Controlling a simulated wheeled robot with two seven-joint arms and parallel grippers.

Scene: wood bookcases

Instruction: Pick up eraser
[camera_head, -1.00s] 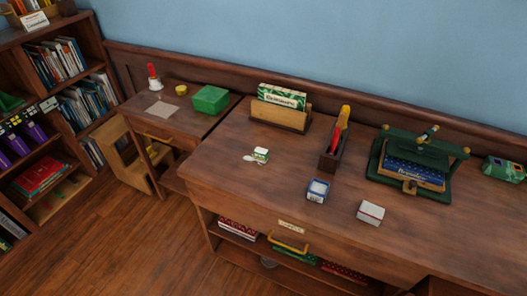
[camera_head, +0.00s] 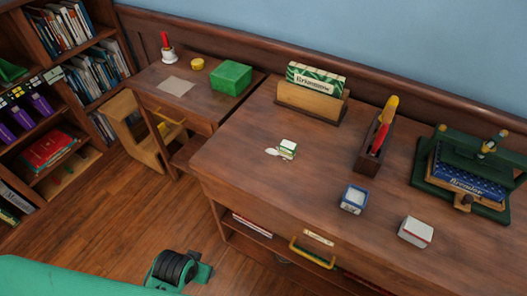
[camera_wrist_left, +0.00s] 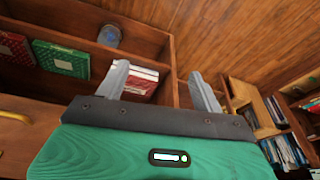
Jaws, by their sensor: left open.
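Several small blocks lie on the large desk (camera_head: 240,165), and I cannot tell for sure which is the eraser. A small white and green block (camera_head: 288,148) lies left of the middle, beside a white smear. A blue box with a white top (camera_head: 353,198) sits near the front. A white block with a reddish side (camera_head: 415,232) lies to its right. My left gripper (camera_wrist_left: 163,85) is open and empty in the wrist view, facing lower shelves and the floor. In the head view only my green arm shows, low at left, below and apart from the desk. My right gripper is not in view.
A dark pencil holder (camera_head: 372,150), a letter stand (camera_head: 310,100) and a green book press (camera_head: 468,165) stand on the desk. A side table (camera_head: 150,80) holds a bell and a green box. A drawer handle (camera_head: 310,255) juts from the desk front. Bookshelves (camera_head: 60,95) stand at left.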

